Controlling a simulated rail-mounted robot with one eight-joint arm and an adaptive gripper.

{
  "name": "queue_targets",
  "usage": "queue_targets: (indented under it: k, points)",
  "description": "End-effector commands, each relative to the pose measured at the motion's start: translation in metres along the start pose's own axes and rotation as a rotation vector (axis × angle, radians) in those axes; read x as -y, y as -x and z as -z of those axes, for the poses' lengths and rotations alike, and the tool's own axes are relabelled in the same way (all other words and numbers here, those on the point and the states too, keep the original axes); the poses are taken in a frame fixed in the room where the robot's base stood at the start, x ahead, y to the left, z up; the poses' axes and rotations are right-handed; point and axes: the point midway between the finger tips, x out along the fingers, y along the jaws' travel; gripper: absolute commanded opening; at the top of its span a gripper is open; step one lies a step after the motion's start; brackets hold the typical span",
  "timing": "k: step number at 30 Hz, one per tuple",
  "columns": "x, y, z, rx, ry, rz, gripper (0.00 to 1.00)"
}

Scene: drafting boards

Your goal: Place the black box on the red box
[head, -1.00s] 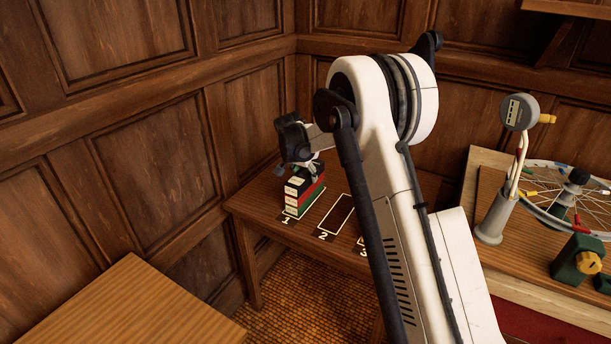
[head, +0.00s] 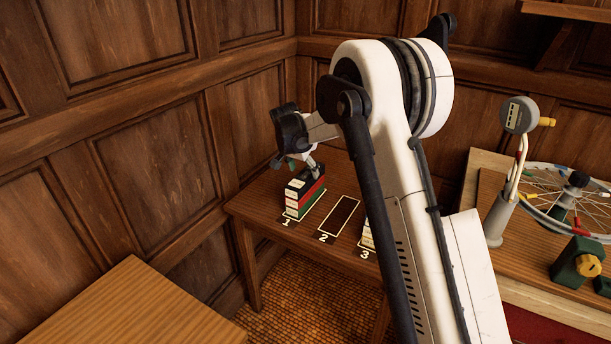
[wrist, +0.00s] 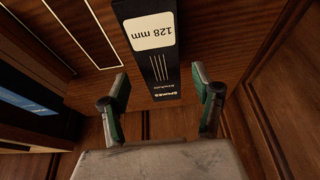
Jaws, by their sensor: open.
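The black box (head: 296,186) lies on top of the red box (head: 311,192), with a green box (head: 309,206) below them, in a stack at marked spot 1. My gripper (head: 314,170) is at the stack's top, towards its back end. In the wrist view, the black box (wrist: 157,55) shows a white "128 mm" label. My open gripper (wrist: 158,82) has one green-padded finger on each side of the box's near end, with visible gaps. I cannot tell how far down the fingers reach.
Marked spot 2 (head: 341,215) is empty. At spot 3, boxes with pale labels (head: 367,235) are partly hidden behind my arm. Wood-panelled walls stand close to the table's left and back. A bench with a spoked wheel (head: 575,195) and a gauge (head: 519,115) stands at right.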

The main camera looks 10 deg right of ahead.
Motion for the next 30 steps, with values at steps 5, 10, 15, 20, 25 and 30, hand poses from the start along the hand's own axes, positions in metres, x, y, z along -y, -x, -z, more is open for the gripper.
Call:
queue_targets:
  k: [5, 10, 15, 20, 25, 30]
  points:
    - [0.0, 0.038, -0.001, 0.0, 0.001, 0.0, 0.62]
    - [0.0, 0.063, 0.0, 0.0, 0.001, 0.0, 0.62]
    - [-0.001, 0.075, 0.0, 0.0, 0.001, 0.0, 0.62]
    - [-0.012, 0.096, -0.002, 0.0, 0.023, 0.014, 0.62]
    - [-0.044, 0.141, -0.01, -0.003, 0.088, 0.053, 0.62]
    - [-0.082, 0.185, -0.025, -0.011, 0.161, 0.098, 0.62]
